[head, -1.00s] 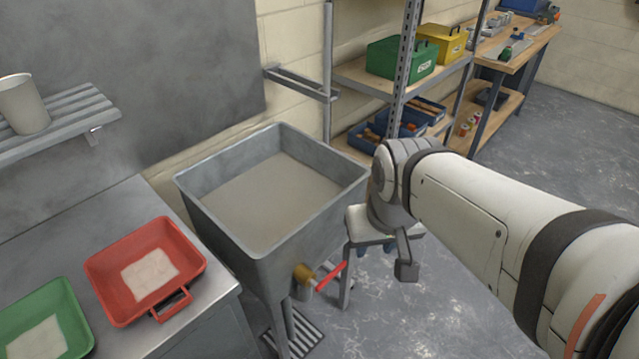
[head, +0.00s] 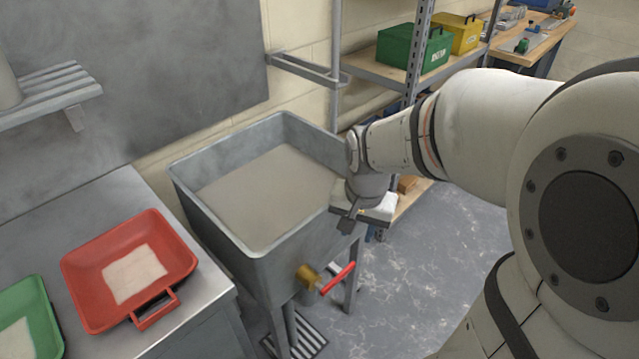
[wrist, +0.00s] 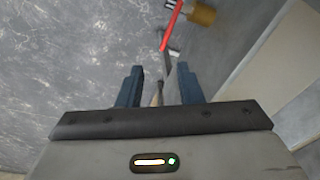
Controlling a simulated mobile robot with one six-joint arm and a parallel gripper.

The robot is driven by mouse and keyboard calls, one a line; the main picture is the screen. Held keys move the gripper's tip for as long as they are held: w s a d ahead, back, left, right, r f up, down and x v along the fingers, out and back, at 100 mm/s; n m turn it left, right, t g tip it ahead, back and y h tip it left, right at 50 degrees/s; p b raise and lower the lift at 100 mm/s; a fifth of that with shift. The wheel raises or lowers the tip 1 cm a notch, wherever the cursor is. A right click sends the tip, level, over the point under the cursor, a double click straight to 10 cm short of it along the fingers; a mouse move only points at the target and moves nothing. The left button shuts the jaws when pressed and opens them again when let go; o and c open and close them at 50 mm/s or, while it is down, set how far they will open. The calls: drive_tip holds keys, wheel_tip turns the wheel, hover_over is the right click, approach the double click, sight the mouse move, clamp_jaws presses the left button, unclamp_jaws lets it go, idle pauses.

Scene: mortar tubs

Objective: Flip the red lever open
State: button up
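The red lever (head: 338,278) sticks out to the right and slightly up from a brass valve (head: 307,277) low on the front of the grey tub (head: 243,238). In the wrist view the red lever (wrist: 171,27) is at the top, just beyond the fingers, with the brass valve (wrist: 203,14) to its right. My gripper (wrist: 159,84) is open, its two blue fingers apart with nothing held between them. In the head view it is above and right of the lever, beside the tub's right corner, and its fingers are mostly hidden.
A steel counter (head: 105,215) with a red tray (head: 178,237) and a green tray (head: 50,318) stands left of the tub. A metal shelf with a green box (head: 414,49) and a yellow box (head: 459,34) is behind my arm. Floor right of the tub is clear.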

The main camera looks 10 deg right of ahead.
sight(344, 271)
drive_tip(key=w+f+m+b, duration=0.1)
drive_tip(key=f, duration=0.3)
drive_tip(key=w+f+m+b, duration=0.2)
drive_tip(key=f, duration=0.3)
drive_tip(key=w+f+m+g+b, duration=0.1)
drive_tip(key=w+f, duration=0.1)
drive_tip(key=f, duration=0.3)
drive_tip(key=shift+w+f+m+b, duration=0.15)
drive_tip(key=shift+w+m+b, duration=0.1)
drive_tip(key=shift+m+b, duration=0.15)
wheel_tip(344, 271, down, 8)
drive_tip(key=shift+r+b, duration=0.1)
drive_tip(key=shift+b, duration=0.5)
clamp_jaws()
drive_tip(key=shift+a, duration=0.1)
